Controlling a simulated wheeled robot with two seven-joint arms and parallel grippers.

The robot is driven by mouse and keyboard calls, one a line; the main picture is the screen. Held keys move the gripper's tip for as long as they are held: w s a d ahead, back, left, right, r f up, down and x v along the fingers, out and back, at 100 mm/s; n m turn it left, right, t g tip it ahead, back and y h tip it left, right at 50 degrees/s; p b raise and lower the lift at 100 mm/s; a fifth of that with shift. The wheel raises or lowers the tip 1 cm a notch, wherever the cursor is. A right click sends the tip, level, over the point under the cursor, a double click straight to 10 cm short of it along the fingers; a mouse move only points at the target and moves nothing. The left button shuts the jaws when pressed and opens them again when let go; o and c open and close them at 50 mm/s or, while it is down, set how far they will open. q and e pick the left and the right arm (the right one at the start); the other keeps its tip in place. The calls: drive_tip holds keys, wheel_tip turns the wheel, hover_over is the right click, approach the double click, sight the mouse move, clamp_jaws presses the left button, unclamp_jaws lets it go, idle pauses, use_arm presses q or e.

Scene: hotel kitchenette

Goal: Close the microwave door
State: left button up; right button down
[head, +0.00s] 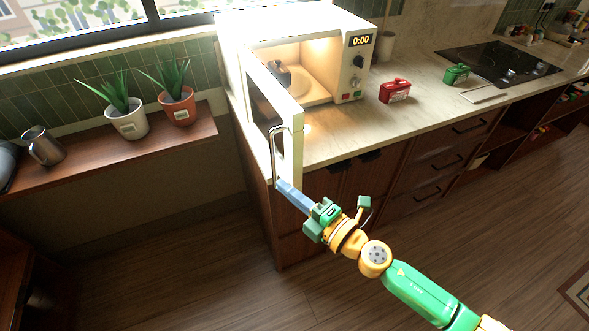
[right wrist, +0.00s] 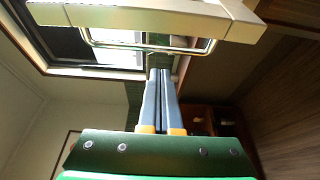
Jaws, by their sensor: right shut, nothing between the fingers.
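The microwave (head: 300,60) is white and stands at the left end of the counter. Its lit interior shows a plate with a dark item on it. The microwave door (head: 297,135) is open and swung out toward me, with a metal bar handle (head: 274,158) on its left face. In the right wrist view the door edge (right wrist: 150,17) and the handle (right wrist: 150,48) cross the top. My right gripper (head: 280,184) is shut and empty, its fingertips at the handle's lower end. In the right wrist view the fingertips (right wrist: 160,72) lie just below the handle; I cannot tell whether they touch. My left gripper is out of view.
Potted plants (head: 127,119) and a metal mug (head: 43,146) stand on a wooden shelf (head: 180,145) at left. The floor in front is clear.

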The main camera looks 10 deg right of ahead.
sight(294, 177)
drive_tip(key=w, duration=0.1)
drive_tip(key=w+d, duration=0.1)
drive_tip(key=w+b, duration=0.1)
drive_tip(key=shift+w+d, duration=0.35)
drive_tip(key=shift+d, duration=0.05)
drive_tip(key=shift+a, duration=0.1)
